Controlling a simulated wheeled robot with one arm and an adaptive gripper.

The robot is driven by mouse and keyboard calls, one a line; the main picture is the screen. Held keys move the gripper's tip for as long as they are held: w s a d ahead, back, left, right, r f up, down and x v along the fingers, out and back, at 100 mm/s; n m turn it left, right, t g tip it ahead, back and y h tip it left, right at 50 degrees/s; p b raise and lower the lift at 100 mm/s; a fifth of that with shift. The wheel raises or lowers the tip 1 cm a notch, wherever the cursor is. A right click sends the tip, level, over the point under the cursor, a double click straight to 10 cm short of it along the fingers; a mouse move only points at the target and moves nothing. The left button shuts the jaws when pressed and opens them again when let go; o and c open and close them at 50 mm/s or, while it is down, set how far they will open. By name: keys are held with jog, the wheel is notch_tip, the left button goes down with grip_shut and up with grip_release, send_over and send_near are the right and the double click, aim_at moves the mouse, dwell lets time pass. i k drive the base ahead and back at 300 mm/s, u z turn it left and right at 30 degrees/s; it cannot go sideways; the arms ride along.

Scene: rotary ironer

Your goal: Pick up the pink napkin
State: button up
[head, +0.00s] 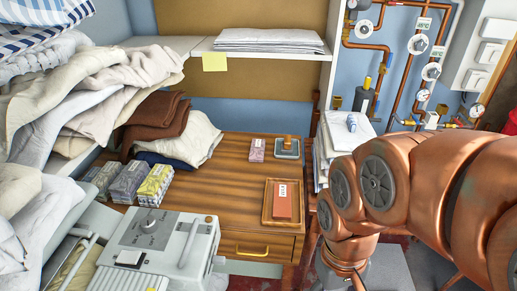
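I cannot make out a pink napkin in the head view. A small pinkish-mauve packet (257,150) stands at the back of the wooden table (225,185); it looks like a box rather than cloth. A flat red-brown item with a white label (284,200) lies in a wooden tray at the table's right front. My copper-coloured arm fills the right side and bends down at the table's right. My gripper is not visible; the arm runs out of the picture at the bottom.
A grey machine with a dial (160,240) stands at the front left. Patterned boxes (128,181) and piled cloths (190,137) crowd the table's left. A folded white stack (345,133) sits beside my arm. The table's middle is clear.

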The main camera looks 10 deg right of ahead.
aim_at(257, 153)
jog(key=k, duration=0.5)
jog(key=u, duration=1.7)
jog(key=i, duration=0.35)
jog(key=u, duration=0.75)
